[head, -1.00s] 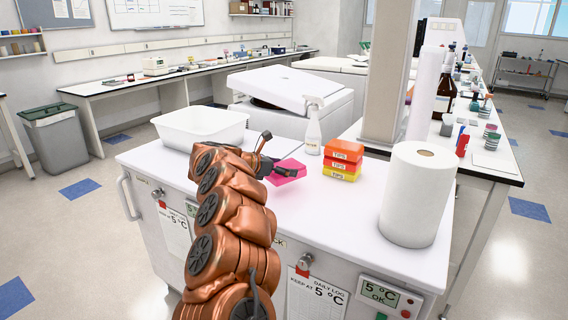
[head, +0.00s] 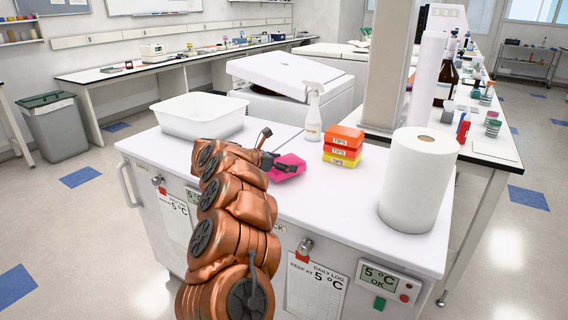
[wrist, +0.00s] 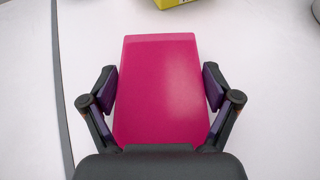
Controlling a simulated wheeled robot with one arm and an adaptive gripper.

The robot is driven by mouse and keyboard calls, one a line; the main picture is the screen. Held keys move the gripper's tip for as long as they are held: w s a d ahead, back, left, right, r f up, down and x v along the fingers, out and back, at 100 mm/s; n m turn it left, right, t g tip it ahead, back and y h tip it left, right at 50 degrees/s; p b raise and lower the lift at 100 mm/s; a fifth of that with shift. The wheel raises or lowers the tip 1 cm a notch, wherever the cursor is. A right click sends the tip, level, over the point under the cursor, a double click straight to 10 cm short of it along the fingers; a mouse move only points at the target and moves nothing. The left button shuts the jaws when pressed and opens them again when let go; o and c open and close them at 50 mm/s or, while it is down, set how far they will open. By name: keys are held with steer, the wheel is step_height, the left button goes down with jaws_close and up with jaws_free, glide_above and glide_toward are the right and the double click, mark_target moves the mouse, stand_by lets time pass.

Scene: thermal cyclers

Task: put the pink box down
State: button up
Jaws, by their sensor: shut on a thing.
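The pink box (head: 289,166) is at my gripper (head: 279,168) over the white top of the low cabinet (head: 330,210). In the wrist view the pink box (wrist: 162,92) lies between the two dark fingers (wrist: 163,90), which press on its left and right sides. My gripper is shut on it. The box is low, close to the white top; I cannot tell whether it touches. In the head view my arm hides part of the surface beside it.
A stack of orange and yellow tip boxes (head: 343,146) stands right of the pink box, with a spray bottle (head: 313,115) behind. A white tub (head: 200,117) is at the left, a paper roll (head: 418,180) at the right. The top in front of the tip boxes is clear.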

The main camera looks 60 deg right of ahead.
steer(key=shift+f+b, duration=0.55)
steer(key=shift+b, duration=0.15)
steer(key=o, duration=1.1)
steer(key=v, duration=1.2)
